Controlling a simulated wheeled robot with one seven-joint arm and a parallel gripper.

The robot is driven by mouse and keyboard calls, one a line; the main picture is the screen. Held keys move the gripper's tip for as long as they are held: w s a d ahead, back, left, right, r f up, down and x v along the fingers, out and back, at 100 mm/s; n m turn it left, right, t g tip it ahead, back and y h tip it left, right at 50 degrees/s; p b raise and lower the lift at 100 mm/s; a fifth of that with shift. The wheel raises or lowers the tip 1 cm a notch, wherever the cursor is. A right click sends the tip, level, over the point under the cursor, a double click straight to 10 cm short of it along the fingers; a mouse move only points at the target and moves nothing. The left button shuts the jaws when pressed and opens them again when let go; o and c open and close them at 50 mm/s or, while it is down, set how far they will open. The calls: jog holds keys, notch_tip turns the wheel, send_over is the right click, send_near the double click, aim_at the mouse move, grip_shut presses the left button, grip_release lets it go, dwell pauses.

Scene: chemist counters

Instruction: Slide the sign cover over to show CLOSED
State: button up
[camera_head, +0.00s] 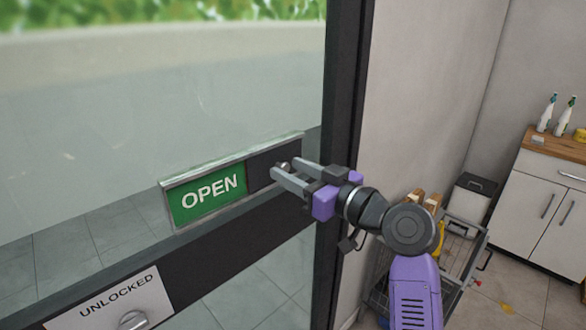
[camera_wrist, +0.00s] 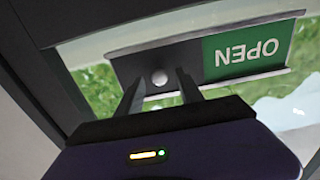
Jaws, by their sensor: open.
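The sign on the glass door shows a green OPEN panel (camera_head: 207,198) on its left half in the head view. A dark sliding cover (camera_head: 262,168) with a small round knob (camera_head: 283,166) fills its right half. My gripper (camera_head: 286,171) is at the cover's knob, its two fingers apart. In the wrist view the sign is upside down, with the OPEN panel (camera_wrist: 246,50) at right and the cover (camera_wrist: 140,62) at left. The knob (camera_wrist: 159,77) appears between the open fingertips (camera_wrist: 161,82); I cannot tell whether they touch it. No CLOSED lettering shows.
An UNLOCKED plate (camera_head: 115,303) with a round knob is below the sign on the door. The dark door frame (camera_head: 345,90) stands just right of the sign. A wire cart (camera_head: 462,262) and a white cabinet (camera_head: 545,200) with bottles are at right.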

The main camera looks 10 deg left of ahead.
grip_shut()
dwell(1.5)
